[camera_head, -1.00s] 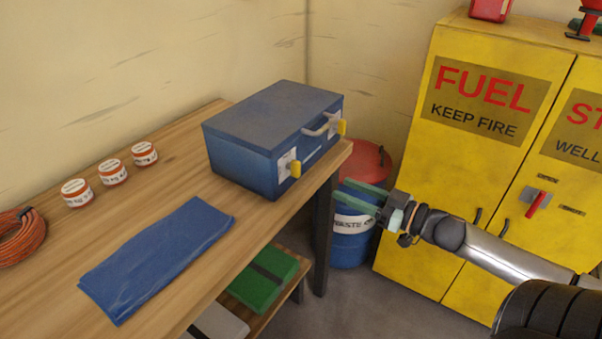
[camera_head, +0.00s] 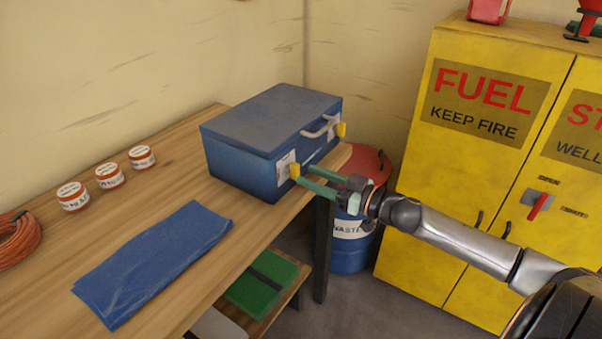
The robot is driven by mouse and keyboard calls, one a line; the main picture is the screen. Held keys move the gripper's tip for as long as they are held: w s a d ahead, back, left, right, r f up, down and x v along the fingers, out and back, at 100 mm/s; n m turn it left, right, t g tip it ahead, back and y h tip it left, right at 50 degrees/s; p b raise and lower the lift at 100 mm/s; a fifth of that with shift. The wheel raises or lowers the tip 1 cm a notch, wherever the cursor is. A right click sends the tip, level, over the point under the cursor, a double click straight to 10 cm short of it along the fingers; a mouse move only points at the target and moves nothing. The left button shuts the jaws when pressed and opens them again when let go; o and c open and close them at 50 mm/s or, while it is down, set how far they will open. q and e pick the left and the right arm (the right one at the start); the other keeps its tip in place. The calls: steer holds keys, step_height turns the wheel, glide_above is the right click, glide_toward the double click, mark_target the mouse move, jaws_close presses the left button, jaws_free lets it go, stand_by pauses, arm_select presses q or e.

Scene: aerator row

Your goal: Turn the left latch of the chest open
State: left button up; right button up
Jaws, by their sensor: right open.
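The blue chest (camera_head: 238,163) stands closed on the wooden workbench, its front with a pale handle (camera_head: 320,127) facing right. The left latch (camera_head: 295,171) is a yellow tab on a light plate near the chest's near front corner. The right latch (camera_head: 341,130) is a similar yellow tab farther back. My right gripper (camera_head: 306,178) is open, with its green fingers pointing left at the left latch. The fingertips are very close to the yellow tab; I cannot tell whether they touch it. My left gripper is not in view.
The workbench (camera_head: 190,165) also holds a blue cloth (camera_head: 155,262), several small jars (camera_head: 110,176) and an orange coil (camera_head: 16,240). A blue waste barrel (camera_head: 348,257) with a red lid stands behind my right arm. A yellow fuel cabinet (camera_head: 425,180) is at the right.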

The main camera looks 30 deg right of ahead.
mark_target(299, 171)
steer(key=shift+x, duration=1.8)
steer(key=shift+c, duration=0.3)
jaws_close()
